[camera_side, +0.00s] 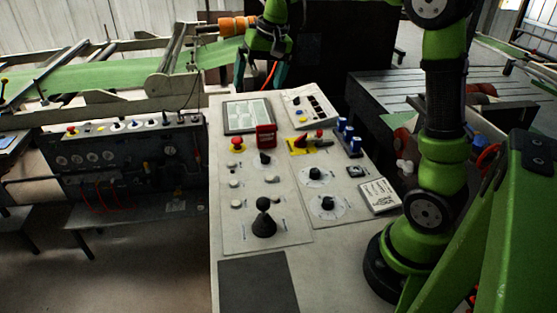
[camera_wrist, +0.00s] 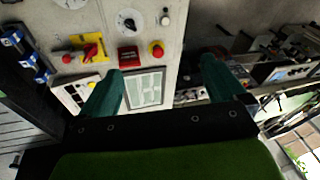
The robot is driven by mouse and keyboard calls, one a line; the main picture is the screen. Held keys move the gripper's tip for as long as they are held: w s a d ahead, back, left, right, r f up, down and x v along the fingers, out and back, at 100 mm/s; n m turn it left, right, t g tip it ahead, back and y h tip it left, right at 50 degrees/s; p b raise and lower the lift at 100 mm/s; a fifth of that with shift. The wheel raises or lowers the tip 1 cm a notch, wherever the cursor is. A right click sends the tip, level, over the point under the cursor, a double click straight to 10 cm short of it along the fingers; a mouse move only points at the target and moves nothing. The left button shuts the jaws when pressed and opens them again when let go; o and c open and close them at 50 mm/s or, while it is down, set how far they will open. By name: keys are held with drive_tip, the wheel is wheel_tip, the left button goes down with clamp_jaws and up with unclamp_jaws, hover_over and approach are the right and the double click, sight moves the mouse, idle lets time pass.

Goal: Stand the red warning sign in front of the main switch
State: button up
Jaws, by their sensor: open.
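The red warning sign (camera_side: 266,136) stands on the console between the grey screen and a black knob. It also shows in the wrist view (camera_wrist: 128,56). The main switch (camera_side: 309,144), a red handle on a yellow plate, is just right of the sign in the side view. In the wrist view the switch (camera_wrist: 91,50) is left of the sign. My gripper (camera_side: 261,80) is open above the console's far edge, apart from the sign. Its two teal fingers (camera_wrist: 163,66) are spread with nothing held between them.
A red stop button (camera_side: 237,144) sits left of the sign. The screen (camera_side: 248,115) and a white keypad box (camera_side: 308,108) lie behind. Blue-capped knobs (camera_side: 347,134) stand right of the switch. A tall dark cone-shaped lever (camera_side: 264,222) stands nearer the front. A conveyor (camera_side: 110,75) runs behind left.

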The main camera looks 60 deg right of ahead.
drive_tip(key=s+a+f+n+t, duration=0.1)
drive_tip(key=s+a+t, duration=0.1)
drive_tip(key=s+a, duration=0.4)
drive_tip(key=s+a+f+n+t+y, duration=0.1)
drive_tip(key=s+a, duration=0.5)
drive_tip(key=s, duration=0.8)
drive_tip(key=shift+a+f+n+t, duration=0.25)
drive_tip(key=shift+a+n+t, duration=0.05)
drive_tip(key=shift+n+t, duration=0.1)
